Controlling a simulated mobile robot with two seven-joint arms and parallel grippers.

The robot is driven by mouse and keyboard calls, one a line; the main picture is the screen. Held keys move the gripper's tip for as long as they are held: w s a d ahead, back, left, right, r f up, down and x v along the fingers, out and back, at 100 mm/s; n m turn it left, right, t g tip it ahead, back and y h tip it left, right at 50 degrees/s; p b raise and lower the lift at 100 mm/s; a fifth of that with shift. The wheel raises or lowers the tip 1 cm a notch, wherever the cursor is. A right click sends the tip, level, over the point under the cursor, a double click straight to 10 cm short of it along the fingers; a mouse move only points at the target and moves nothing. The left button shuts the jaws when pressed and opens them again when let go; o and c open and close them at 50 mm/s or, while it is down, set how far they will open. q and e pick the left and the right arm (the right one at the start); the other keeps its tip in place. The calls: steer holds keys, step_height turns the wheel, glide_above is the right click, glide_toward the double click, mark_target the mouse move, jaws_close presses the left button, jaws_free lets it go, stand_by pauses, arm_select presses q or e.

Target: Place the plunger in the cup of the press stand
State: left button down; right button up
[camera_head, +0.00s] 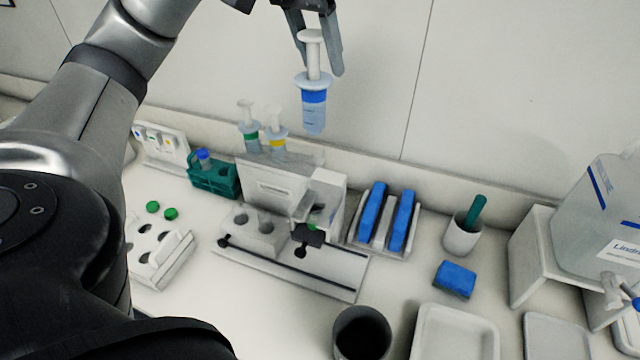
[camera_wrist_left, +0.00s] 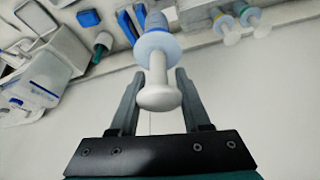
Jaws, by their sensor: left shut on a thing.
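My left gripper (camera_head: 319,66) is shut on a syringe-like plunger (camera_head: 314,96) with a white knob and rod, a pale collar, a blue band and a clear lower end. It hangs roughly upright, high above the bench. In the left wrist view the plunger (camera_wrist_left: 157,92) shows knob first between the fingers (camera_wrist_left: 155,85). The press stand (camera_head: 290,262) appears to be the white device with a base plate, dark rails and black knobs below; its block (camera_head: 254,232) has round openings. I cannot tell which is the cup. My right gripper is not in view.
Two similar plungers, green-banded (camera_head: 250,131) and yellow-banded (camera_head: 277,138), stand in a rack behind the press. A teal rack (camera_head: 214,182), blue-topped holder (camera_head: 386,250), white cup (camera_head: 461,238), blue sponge (camera_head: 455,279), dark-mouthed container (camera_head: 362,337) and large bottle (camera_head: 600,220) surround it.

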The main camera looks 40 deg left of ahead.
arm_select(q)
steer(key=shift+s+d, duration=0.1)
steer(key=shift+s, duration=0.05)
steer(key=shift+s+f, duration=0.1)
steer(key=shift+f, duration=0.2)
step_height(320, 180, down, 19)
steer(key=b, duration=0.3)
steer(key=shift+f+b, duration=0.2)
steer(key=shift+b, duration=0.2)
steer(key=shift+f, duration=0.1)
steer(key=c, duration=0.8)
jaws_free()
steer(key=shift+f, duration=0.1)
steer(key=shift+c, duration=0.2)
steer(key=o, duration=0.5)
